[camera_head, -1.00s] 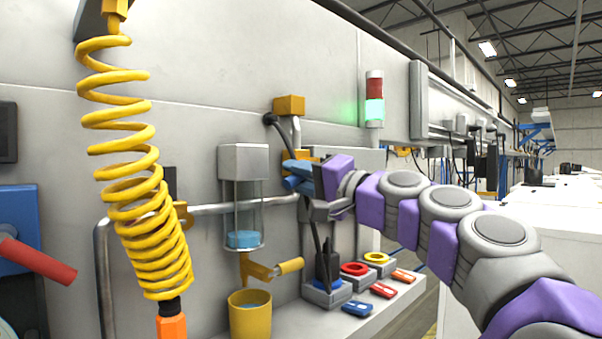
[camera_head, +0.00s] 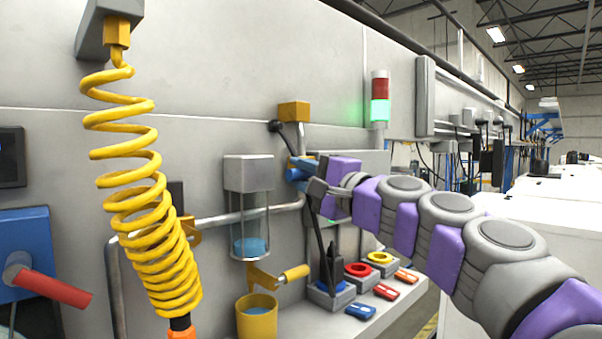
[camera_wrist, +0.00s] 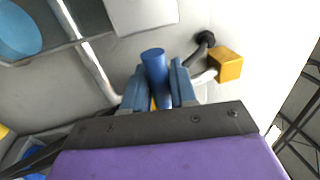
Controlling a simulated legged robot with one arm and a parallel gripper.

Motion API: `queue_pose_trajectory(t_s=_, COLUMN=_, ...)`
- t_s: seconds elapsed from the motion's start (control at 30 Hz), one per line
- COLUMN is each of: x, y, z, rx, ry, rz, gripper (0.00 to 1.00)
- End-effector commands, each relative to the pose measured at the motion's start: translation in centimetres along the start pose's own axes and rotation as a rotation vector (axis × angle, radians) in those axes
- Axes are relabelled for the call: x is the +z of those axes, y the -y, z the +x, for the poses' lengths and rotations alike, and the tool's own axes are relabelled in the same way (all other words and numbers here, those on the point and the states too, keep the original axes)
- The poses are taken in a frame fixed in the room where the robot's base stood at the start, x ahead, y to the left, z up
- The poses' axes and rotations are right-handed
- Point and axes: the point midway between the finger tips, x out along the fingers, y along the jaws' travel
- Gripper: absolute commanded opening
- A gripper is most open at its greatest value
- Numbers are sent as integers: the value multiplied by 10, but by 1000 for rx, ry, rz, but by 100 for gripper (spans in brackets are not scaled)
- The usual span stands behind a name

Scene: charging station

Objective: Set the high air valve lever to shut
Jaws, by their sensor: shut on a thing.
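My gripper (camera_head: 303,175) is at the pipe on the wall, right of the clear cup with blue liquid. In the wrist view, its two blue fingers (camera_wrist: 157,82) are shut around a blue cylindrical lever handle (camera_wrist: 154,60). The handle's round end sticks out past the fingertips. A little yellow shows between the fingers, below the handle. In the head view, the valve body is mostly hidden behind the gripper, and the exact lever angle is hard to read.
A coiled yellow hose (camera_head: 145,190) hangs at left. The clear cup (camera_head: 249,220) and yellow bucket (camera_head: 257,318) are left of the arm. A shelf (camera_head: 335,322) below holds padlocks and tags. A stack light (camera_head: 379,100) glows green.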

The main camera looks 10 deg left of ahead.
Motion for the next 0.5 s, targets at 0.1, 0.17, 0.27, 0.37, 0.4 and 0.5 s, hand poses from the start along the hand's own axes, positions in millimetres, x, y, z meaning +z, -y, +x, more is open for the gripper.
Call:
queue_pose_trajectory(t_s=0.1, x=-1, y=-3, z=1, rx=4, ry=0, rz=3, gripper=0)
queue_pose_trajectory(t_s=0.17, x=-1, y=-3, z=1, rx=4, ry=0, rz=3, gripper=0)
queue_pose_trajectory(t_s=0.27, x=-1, y=-3, z=1, rx=4, ry=0, rz=2, gripper=29)
queue_pose_trajectory(t_s=0.37, x=-1, y=-2, z=0, rx=3, ry=0, rz=2, gripper=39)
queue_pose_trajectory(t_s=0.4, x=0, y=-2, z=0, rx=3, ry=0, rz=1, gripper=43)
queue_pose_trajectory(t_s=0.5, x=0, y=-1, z=0, rx=2, ry=0, rz=1, gripper=44)
